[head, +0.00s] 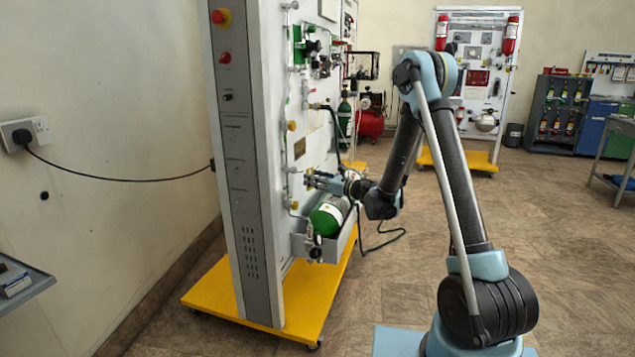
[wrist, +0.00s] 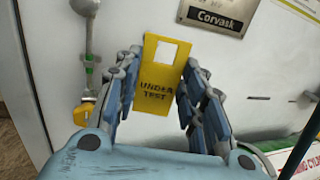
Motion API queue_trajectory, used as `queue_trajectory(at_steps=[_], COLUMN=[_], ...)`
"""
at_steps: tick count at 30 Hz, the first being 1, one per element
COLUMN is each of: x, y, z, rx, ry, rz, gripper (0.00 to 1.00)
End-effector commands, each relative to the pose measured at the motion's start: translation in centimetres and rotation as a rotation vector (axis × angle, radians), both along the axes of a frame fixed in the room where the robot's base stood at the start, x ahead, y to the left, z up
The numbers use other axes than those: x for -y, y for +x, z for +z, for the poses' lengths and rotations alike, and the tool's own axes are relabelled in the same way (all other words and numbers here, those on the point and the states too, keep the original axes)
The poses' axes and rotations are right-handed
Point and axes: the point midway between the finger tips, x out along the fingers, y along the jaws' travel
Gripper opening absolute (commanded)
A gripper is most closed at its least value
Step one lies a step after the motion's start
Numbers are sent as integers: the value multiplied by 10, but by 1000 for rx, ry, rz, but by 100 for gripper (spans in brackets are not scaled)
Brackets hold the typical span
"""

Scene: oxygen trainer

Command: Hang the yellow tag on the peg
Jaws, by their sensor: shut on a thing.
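The yellow tag (wrist: 157,78) reads "UNDER TEST" and has a square hole near its top, through which white panel shows. My gripper (wrist: 162,72) is shut on the tag, with a finger at each side edge. The tag is upright, slightly tilted, in front of the white panel (wrist: 140,15). I cannot pick out the peg in either view; whether the tag touches the panel is unclear.
A "Corvask" nameplate (wrist: 217,14) is above right of the tag. A pipe with a yellow knob (wrist: 83,112) runs at the left. A green cylinder (head: 330,214) lies in a grey tray below my gripper. A hose hangs nearby. Floor at right is open.

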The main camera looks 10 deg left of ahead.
Motion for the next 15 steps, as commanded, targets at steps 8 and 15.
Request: queue_trajectory(at_steps=[8,15], x=[-14,-25], y=[0,2], z=[-1,-2], rx=[0,0], ry=[0,0], rz=[2,1], gripper=[21,21])
